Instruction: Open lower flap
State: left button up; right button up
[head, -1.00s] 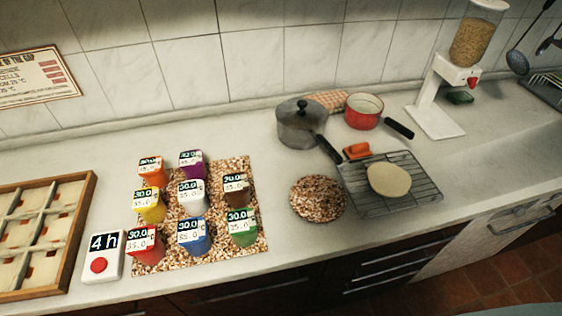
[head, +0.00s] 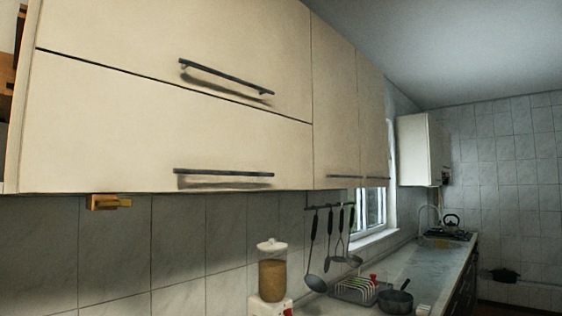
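The cream wall cabinet on the left has two wide flaps, one above the other. The lower flap (head: 110,130) is shut, flush with the cabinet front. Its dark bar handle (head: 222,173) runs along the flap's lower right part. The upper flap (head: 190,40) is also shut, with its own slanting bar handle (head: 225,78). Neither of my grippers shows in the head view, so I cannot see their state.
Two tall narrow doors (head: 338,100) adjoin the flaps on the right. Below stand a grain dispenser (head: 272,275), hanging ladles (head: 314,250), a dish rack (head: 358,288) and a dark pan (head: 396,301). A kettle (head: 452,222) stands at the far end.

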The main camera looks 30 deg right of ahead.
aim_at(90, 128)
jog(key=z, duration=0.75)
jog(key=k, duration=1.05)
jog(key=z, duration=0.85)
jog(key=i, duration=1.2)
jog(key=u, duration=0.75)
jog(key=i, duration=0.7)
jog(key=u, duration=0.6)
